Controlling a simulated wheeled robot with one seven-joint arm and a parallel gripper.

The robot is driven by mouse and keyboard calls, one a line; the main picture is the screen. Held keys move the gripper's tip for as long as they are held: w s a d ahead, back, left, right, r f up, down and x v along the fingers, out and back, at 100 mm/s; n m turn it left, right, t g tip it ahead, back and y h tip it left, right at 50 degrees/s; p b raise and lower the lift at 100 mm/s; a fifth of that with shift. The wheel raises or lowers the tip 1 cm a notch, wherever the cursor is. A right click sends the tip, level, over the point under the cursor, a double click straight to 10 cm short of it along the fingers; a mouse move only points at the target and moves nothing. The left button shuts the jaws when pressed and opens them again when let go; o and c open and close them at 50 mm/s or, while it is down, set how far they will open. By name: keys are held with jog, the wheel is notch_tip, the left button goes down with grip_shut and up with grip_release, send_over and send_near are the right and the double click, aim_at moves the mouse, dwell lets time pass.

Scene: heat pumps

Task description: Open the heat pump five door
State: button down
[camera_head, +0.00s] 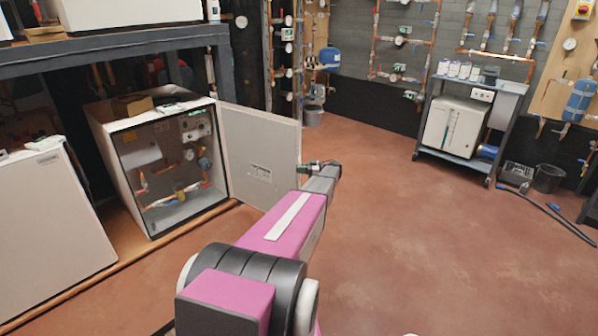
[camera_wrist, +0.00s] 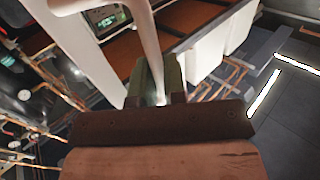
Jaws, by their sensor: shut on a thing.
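The heat pump (camera_head: 112,125) is a white box on a low wooden ledge, with pipes and valves showing inside its open front. Its white door (camera_head: 245,150) is swung wide open to the right, hinged on the box's right side. My gripper (camera_head: 308,167) is at the door's free outer edge. The exact contact is partly hidden by the fingers.
Another white unit (camera_head: 50,230) stands to the left. A dark shelf (camera_head: 110,42) runs above the heat pump. A wheeled cart (camera_head: 468,120) stands at the back right, near a dark bin (camera_head: 548,178). The red-brown floor (camera_head: 420,240) right of the door is clear.

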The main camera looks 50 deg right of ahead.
jog(key=shift+w+f, duration=0.15)
jog(key=shift+w, duration=0.15)
jog(key=c, duration=1.4)
grip_release()
jog(key=shift+c, duration=0.2)
jog(key=v, duration=1.1)
